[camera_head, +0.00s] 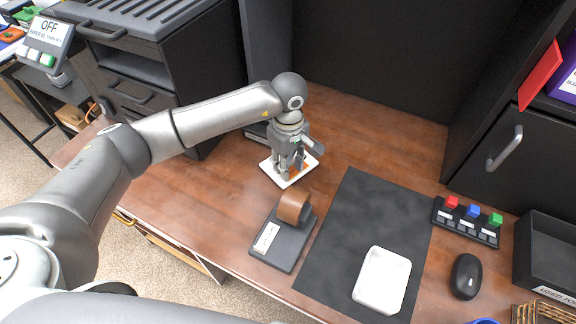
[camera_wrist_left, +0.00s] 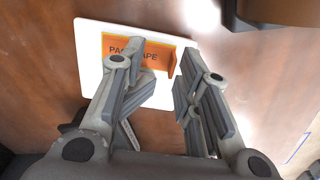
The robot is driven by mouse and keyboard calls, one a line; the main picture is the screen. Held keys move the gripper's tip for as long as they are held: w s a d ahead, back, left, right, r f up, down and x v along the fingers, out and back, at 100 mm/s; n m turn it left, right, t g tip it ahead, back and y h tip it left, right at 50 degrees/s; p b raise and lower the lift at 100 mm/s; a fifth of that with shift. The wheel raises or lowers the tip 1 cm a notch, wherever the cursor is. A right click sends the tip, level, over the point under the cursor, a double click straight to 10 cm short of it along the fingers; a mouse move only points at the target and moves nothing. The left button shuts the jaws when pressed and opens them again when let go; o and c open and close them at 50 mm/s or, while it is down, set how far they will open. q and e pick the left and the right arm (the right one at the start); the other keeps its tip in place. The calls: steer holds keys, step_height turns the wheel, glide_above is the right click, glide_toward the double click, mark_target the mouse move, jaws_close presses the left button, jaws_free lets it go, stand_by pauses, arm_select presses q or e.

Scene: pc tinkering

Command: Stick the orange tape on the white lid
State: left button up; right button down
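The white lid (camera_head: 271,172) lies flat on the wooden table beneath my left gripper (camera_head: 290,165). In the left wrist view, the lid (camera_wrist_left: 91,72) has a strip of orange tape (camera_wrist_left: 118,47) on its upper part. The tape carries partly hidden lettering, and its right end stands up as a small flap. My left gripper (camera_wrist_left: 162,58) is open, with its fingers apart on either side of the tape's right part. I cannot tell whether the fingers touch the lid. My right gripper is not in view.
A dark tape dispenser with a brown roll (camera_head: 294,207) stands just in front of the lid. A white open container (camera_head: 382,280) sits on a black mat (camera_head: 345,230). A button panel (camera_head: 466,221) and black mouse (camera_head: 466,276) are at right. Black cabinets border the table.

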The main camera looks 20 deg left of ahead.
arm_select(q)
step_height(320, 180, up, 11)
steer(key=shift+f, duration=0.2)
steer(key=shift+s+f, duration=0.1)
stand_by(0.5)
